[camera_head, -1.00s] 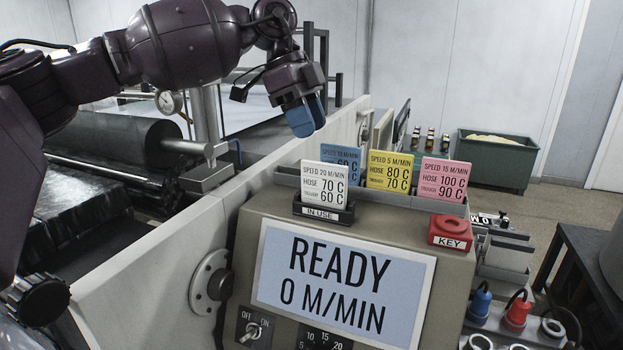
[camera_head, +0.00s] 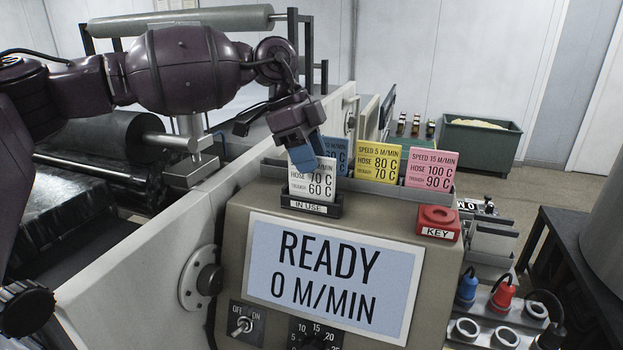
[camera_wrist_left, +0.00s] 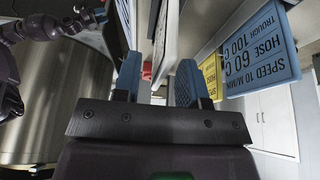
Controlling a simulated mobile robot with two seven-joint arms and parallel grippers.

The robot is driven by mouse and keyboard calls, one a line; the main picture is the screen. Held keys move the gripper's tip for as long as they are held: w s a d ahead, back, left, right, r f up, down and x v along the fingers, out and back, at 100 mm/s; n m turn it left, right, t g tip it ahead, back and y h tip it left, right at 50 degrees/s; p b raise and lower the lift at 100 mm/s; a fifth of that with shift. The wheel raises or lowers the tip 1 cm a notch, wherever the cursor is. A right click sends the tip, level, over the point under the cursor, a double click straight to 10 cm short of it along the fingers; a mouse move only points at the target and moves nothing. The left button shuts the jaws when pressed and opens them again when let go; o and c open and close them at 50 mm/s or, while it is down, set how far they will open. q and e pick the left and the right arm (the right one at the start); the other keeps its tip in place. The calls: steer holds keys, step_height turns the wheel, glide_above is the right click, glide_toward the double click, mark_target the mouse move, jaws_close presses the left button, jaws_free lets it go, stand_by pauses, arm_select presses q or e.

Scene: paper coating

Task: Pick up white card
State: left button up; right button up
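The white card (camera_head: 312,186) stands upright in the black "IN USE" holder (camera_head: 311,206) on top of the control box. My left gripper (camera_head: 302,157) is right at its top edge, and its blue fingertips hide part of the card's upper text. In the left wrist view, the two blue fingers of the gripper (camera_wrist_left: 158,82) are apart, and the white card (camera_wrist_left: 167,32) shows nearly edge-on in the gap between them. I cannot tell whether a finger touches it.
Blue (camera_head: 336,154), yellow (camera_head: 376,163) and pink (camera_head: 431,169) cards stand in a grey rack just behind and to the right. A red key block (camera_head: 438,218) sits at the box's right end. The machine's pale wall (camera_head: 140,265) runs along the left.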

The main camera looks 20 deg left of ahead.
mark_target(312, 182)
arm_select(q)
steer(key=shift+x, duration=1.35)
jaws_close()
steer(key=shift+r, duration=0.1)
